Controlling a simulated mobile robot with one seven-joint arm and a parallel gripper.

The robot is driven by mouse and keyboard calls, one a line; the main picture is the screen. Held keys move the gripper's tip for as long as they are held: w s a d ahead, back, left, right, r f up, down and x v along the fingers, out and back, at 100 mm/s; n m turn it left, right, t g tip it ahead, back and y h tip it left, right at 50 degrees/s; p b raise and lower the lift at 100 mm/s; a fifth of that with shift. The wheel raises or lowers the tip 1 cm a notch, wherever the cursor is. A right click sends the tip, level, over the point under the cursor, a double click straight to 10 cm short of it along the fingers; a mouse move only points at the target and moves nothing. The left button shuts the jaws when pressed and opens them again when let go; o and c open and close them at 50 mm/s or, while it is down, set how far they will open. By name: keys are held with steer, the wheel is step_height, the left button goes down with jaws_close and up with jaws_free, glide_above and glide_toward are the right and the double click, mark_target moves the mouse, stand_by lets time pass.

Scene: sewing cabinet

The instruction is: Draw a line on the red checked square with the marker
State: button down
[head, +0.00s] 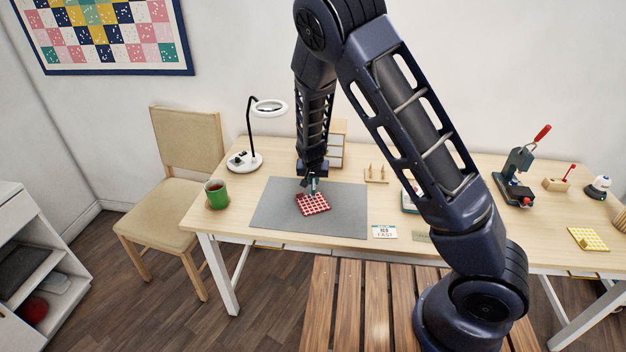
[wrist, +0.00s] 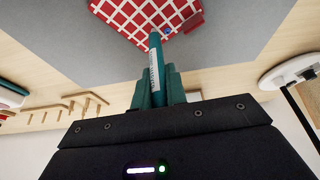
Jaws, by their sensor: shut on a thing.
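The red checked square (head: 313,204) lies on the grey mat (head: 270,212) on the table, and it also fills the top of the wrist view (wrist: 150,15). My gripper (head: 314,184) is over the far edge of the square. In the wrist view my gripper (wrist: 158,88) is shut on the teal marker (wrist: 155,62), whose tip points at the square's edge. I cannot tell whether the tip touches the cloth. A small blue spot (wrist: 168,31) shows on the square near the tip. A small red piece (wrist: 193,23) lies at the square's edge.
A wooden peg rack (head: 376,178) is right of the mat. A printed card (head: 385,232) lies near the front edge. A yellow checked square (head: 588,239) lies far right. The mat's left part is clear.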

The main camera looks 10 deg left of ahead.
steer(key=shift+s+d, duration=0.5)
steer(key=shift+s, duration=0.4)
steer(key=shift+s+d, duration=0.55)
steer(key=shift+s, duration=0.3)
steer(key=shift+s+d, duration=0.5)
steer(key=shift+s, duration=0.4)
stand_by(4.5)
steer(key=shift+r, duration=0.25)
stand_by(0.6)
